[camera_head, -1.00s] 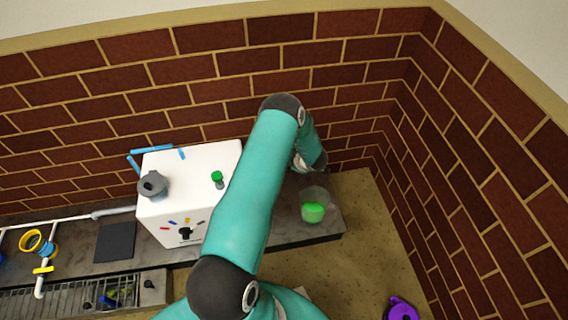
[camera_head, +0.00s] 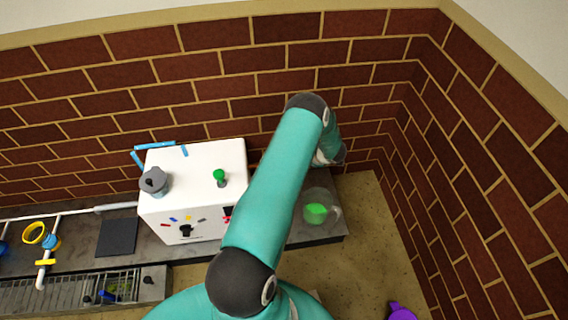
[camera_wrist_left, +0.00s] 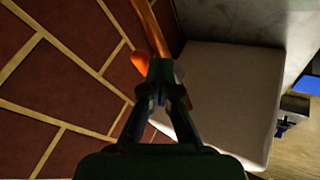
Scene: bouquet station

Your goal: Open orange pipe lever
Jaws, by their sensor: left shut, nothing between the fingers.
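In the left wrist view an orange pipe (camera_wrist_left: 152,28) runs down from the top edge along the brick wall. An orange lever (camera_wrist_left: 139,61) sticks out at its lower end, just left of and behind the fingertips of my left gripper (camera_wrist_left: 161,76). The gripper is shut with nothing between its fingers. The fingertips overlap the lever's base in the picture; I cannot tell whether they touch it. In the head view neither the orange pipe nor a gripper shows; a large teal arm of mine crosses the middle and blocks that area.
A white box (camera_head: 208,163) with a green knob (camera_head: 219,176) and a grey knob (camera_head: 153,182) stands left of my arm. A glass with green content (camera_head: 315,212) stands at the counter's right. The brick wall (camera_wrist_left: 60,80) is close beside my left gripper.

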